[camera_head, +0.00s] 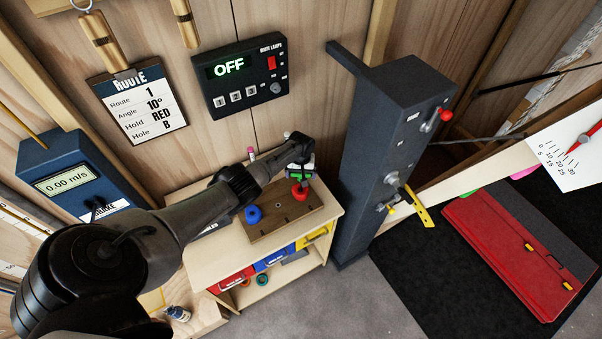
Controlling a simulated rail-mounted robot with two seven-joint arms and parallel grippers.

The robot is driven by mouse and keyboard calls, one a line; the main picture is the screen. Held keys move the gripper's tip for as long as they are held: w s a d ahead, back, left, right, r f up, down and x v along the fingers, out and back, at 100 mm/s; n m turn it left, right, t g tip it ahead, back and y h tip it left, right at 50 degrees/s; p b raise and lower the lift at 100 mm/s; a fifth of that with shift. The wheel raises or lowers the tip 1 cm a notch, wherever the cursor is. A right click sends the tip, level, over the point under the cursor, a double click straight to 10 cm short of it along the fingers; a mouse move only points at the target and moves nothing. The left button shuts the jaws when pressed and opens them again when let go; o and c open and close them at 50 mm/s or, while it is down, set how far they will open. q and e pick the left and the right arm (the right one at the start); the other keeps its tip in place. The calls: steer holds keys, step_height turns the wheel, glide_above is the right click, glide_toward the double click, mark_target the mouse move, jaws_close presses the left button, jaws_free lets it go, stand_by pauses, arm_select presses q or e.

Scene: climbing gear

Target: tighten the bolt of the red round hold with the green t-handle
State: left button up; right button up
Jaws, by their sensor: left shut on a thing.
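My left gripper (299,152) reaches over the back right of the small wooden bench. It is shut on the green t-handle (294,171), of which only a little green shows under the fingers. The red round hold (300,191) sits on the brown wooden board (272,228), just below the t-handle. Its bolt is too small and too hidden to make out, and I cannot tell whether the t-handle touches it. A blue hold (253,214) sits on the board's left part. My right gripper is not in view.
A dark grey post (385,150) with a red-knobbed lever and a yellow handle stands close to the right of the bench. Red, blue and yellow bins (274,257) sit under the benchtop. A lamp box (240,82) reads OFF. A red mat (515,250) lies right.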

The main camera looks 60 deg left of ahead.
arm_select(q)
steer(key=m, duration=0.3)
steer(key=shift+s+f, duration=0.1)
steer(key=shift+f, duration=0.05)
stand_by(0.3)
steer(key=shift+d+r+p, duration=0.15)
steer(key=shift+r+p, duration=0.25)
steer(key=shift+r, duration=0.1)
steer(key=shift+r+p, duration=1.15)
